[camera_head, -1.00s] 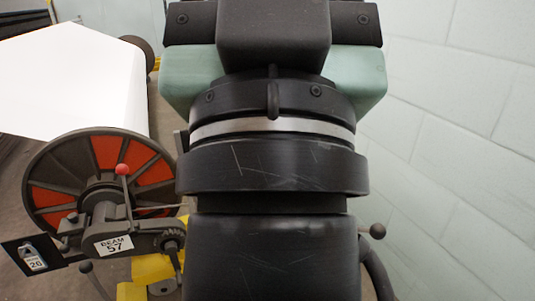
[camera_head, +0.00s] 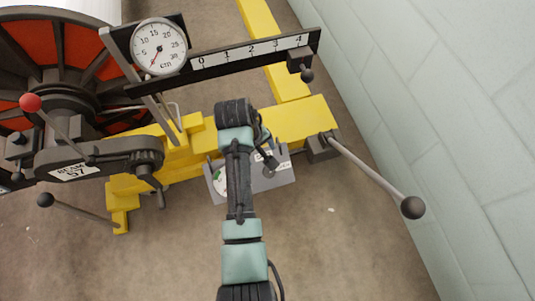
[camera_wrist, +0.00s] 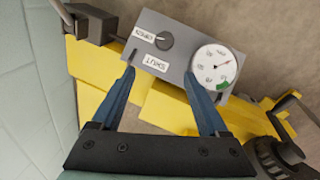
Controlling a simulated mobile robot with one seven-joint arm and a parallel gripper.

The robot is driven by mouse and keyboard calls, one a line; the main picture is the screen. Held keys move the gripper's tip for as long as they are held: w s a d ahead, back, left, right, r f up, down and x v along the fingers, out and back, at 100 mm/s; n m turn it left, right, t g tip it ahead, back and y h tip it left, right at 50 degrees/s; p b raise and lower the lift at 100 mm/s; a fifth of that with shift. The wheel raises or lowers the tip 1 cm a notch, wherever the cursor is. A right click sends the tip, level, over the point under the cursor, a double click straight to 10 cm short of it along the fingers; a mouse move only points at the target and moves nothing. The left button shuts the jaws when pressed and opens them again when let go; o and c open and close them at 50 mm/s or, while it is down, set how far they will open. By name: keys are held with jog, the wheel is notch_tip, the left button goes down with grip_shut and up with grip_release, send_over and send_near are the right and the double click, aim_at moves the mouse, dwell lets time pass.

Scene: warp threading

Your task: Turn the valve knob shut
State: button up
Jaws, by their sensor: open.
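The valve knob (camera_wrist: 164,41) is a small dark round knob on the face of a grey box (camera_wrist: 208,40). A white label reading SHUT (camera_wrist: 156,63) is beside it, and a second label (camera_wrist: 143,33) is too small to read surely. In the head view the box (camera_head: 286,178) is partly hidden by my arm; the fingertips do not show.
Yellow frame beams (camera_head: 310,118) carry the box. A lever with a dark ball (camera_head: 412,207) sticks out to the right. A scale bar (camera_head: 260,52) and gauge (camera_head: 158,46) stand above. A red-and-black wheel (camera_head: 50,50) is at left, a pale wall (camera_head: 440,90) at right.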

aim_at(268, 171)
jog(key=shift+g, duration=0.3)
jog(key=f+b, duration=0.2)
jog(key=f, duration=0.2)
jog(key=d+f+b, duration=0.1)
jog(key=f+b, duration=0.2)
jog(key=f, duration=0.2)
jog(key=d+f+b, duration=0.1)
jog(key=f+b, duration=0.2)
jog(key=f, duration=0.1)
jog(key=shift+w+d+f, duration=0.1)
jog(key=shift+w+f, duration=0.15)
jog(key=shift+f, duration=0.1)
grip_shut()
